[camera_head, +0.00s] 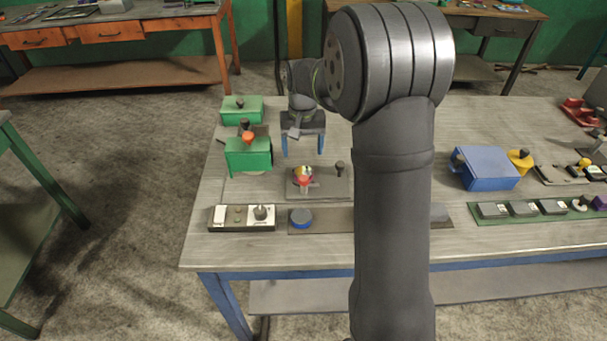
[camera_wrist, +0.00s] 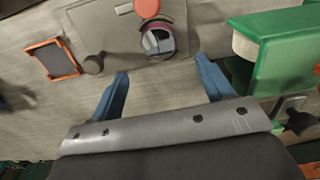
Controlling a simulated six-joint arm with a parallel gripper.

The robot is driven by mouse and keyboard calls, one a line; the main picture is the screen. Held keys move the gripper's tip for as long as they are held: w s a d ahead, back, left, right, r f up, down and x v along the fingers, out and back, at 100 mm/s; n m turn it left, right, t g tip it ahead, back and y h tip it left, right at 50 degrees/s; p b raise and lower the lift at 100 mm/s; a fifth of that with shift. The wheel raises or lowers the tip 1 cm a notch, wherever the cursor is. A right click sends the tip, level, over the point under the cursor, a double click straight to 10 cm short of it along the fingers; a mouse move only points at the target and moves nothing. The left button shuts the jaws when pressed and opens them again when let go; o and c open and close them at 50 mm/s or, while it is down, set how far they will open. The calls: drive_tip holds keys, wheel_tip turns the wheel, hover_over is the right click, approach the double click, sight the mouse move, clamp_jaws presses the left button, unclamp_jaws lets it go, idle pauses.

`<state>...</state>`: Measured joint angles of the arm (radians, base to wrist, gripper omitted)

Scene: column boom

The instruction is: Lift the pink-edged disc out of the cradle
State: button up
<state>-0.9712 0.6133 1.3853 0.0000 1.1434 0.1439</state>
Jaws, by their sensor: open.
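The disc (camera_wrist: 158,40) shows in the wrist view as a grey round piece with a pinkish rim, in a holder on a grey-brown plate (camera_wrist: 95,25). I cannot clearly tell disc from cradle there. In the head view the same spot is a small red, white and yellow cluster (camera_head: 303,174) on the plate (camera_head: 325,188). My gripper (camera_head: 303,150) is open with blue fingers pointing down, just behind this cluster. In the wrist view the open fingers (camera_wrist: 162,72) hold nothing, and the disc lies beyond their tips, roughly centred between them.
A dark knob (camera_wrist: 93,63) stands on the plate beside the disc. A green box (camera_head: 248,155) stands close to my gripper's left. A switch panel (camera_head: 242,217) and a blue-topped round piece (camera_head: 301,217) lie nearer the front edge. A blue box (camera_head: 485,168) stands right of my arm.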

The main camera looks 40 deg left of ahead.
sight(304, 172)
wheel_tip(304, 172, down, 8)
drive_tip(key=shift+d+f, duration=0.1)
drive_tip(key=shift+d, duration=0.05)
drive_tip(key=c, duration=1.4)
